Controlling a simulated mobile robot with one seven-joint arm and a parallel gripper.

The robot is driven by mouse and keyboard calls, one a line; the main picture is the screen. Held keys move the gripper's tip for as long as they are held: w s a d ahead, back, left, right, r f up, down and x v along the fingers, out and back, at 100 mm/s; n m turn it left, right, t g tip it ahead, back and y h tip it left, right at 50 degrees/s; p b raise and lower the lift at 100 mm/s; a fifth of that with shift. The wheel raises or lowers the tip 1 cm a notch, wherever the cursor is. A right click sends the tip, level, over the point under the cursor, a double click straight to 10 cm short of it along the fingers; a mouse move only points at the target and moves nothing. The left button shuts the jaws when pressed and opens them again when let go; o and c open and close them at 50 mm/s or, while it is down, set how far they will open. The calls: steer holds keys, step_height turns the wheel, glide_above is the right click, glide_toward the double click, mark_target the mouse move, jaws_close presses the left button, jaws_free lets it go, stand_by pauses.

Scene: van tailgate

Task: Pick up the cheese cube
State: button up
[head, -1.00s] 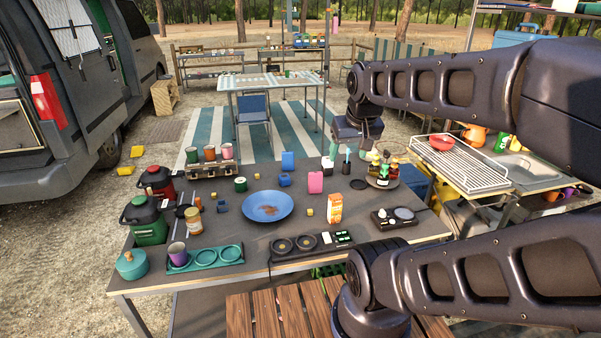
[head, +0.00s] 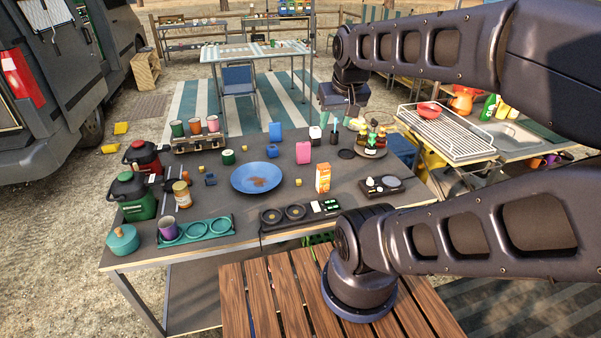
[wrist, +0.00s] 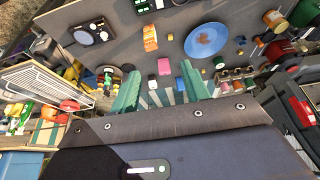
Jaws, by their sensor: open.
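Several small yellow cubes lie on the grey table. One yellow cube (head: 299,182) is right of the blue plate, one yellow cube (head: 202,169) is left of it, and one yellow cube (head: 244,148) is behind it. At this size I cannot tell which is the cheese cube. My gripper (head: 338,116) is open and empty, beyond the table's far right side and apart from all the cubes. In the wrist view its two teal fingers (wrist: 160,75) stand wide apart with nothing held between them.
The blue plate (head: 262,177) fills the table's middle. An orange carton (head: 323,178), pink container (head: 303,152) and blue container (head: 275,132) stand nearby. A bottle tray (head: 369,150) is at the far right. A teal cup tray (head: 196,231) and black panel (head: 298,213) line the front.

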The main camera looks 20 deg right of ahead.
steer(key=n+g+h, duration=0.5)
steer(key=n+h, duration=0.2)
steer(key=n, duration=0.6)
glide_above(298, 181)
steer(key=s+a, duration=0.3)
steer(key=a, duration=0.1)
step_height(298, 181, down, 20)
steer(key=w+a+f+n, duration=0.1)
steer(key=f, duration=0.2)
steer(key=w+a+f+n+h, duration=0.1)
steer(key=a+f+n, duration=0.1)
steer(key=f, duration=0.1)
steer(key=w+a+f+n+h, duration=0.1)
steer(key=f, duration=0.2)
steer(key=shift+w+a+f+n, duration=0.1)
steer(key=shift+a+f+n, duration=0.2)
steer(key=shift+f+n, duration=0.1)
steer(key=shift+d+f, duration=0.2)
steer(key=shift+f, duration=0.15)
steer(key=x, duration=1)
steer(key=shift+w+d, duration=0.15)
steer(key=shift+r, duration=0.1)
jaws_close()
